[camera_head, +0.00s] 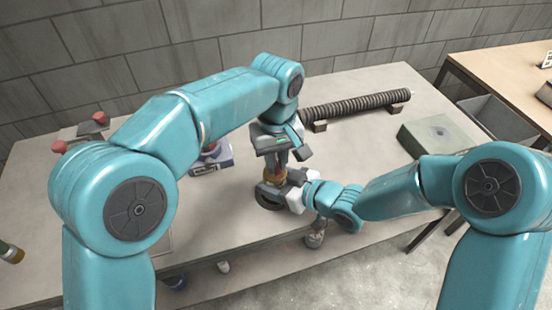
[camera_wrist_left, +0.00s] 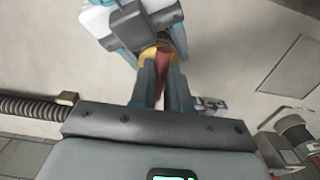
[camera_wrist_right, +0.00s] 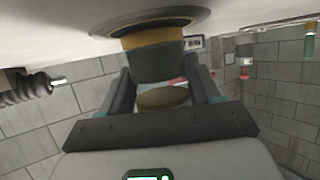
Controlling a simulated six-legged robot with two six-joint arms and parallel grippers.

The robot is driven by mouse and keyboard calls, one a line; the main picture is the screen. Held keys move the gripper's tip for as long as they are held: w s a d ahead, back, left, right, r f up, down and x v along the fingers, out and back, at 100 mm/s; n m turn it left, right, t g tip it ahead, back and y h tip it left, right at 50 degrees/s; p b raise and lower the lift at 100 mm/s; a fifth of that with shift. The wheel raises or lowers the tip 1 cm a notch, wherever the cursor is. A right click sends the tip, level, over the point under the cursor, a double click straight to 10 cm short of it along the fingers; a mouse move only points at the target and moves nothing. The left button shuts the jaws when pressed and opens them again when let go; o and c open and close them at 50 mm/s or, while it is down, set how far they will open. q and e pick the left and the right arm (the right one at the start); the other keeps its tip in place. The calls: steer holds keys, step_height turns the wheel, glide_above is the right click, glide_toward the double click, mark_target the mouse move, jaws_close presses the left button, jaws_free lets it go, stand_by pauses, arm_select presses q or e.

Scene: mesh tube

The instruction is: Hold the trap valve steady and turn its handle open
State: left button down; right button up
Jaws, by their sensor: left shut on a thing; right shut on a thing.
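The trap valve has a dark body with a yellow band (camera_wrist_right: 155,48) and a wide dark flange or disc on the table-facing side in the right wrist view. My right gripper (camera_wrist_right: 162,85) comes from the right, low over the table, and is shut on the valve body. The right gripper's fingertips are partly hidden in the head view.
A ribbed dark hose (camera_head: 355,106) lies on blocks behind the valve. A grey-green block (camera_head: 441,135) sits at the table's right. A small blue and white box (camera_head: 212,160) stands left of the valve. Red-knobbed parts (camera_head: 99,119) lie far left. The table's front edge is close.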

stand_by(0.3)
arm_select(q)
steer(key=c, duration=1.1)
jaws_free()
steer(key=shift+r, duration=0.1)
step_height(320, 180, up, 12)
steer(key=shift+f, duration=0.1)
arm_select(e)
steer(key=o, duration=1.3)
steer(key=shift+c, duration=0.2)
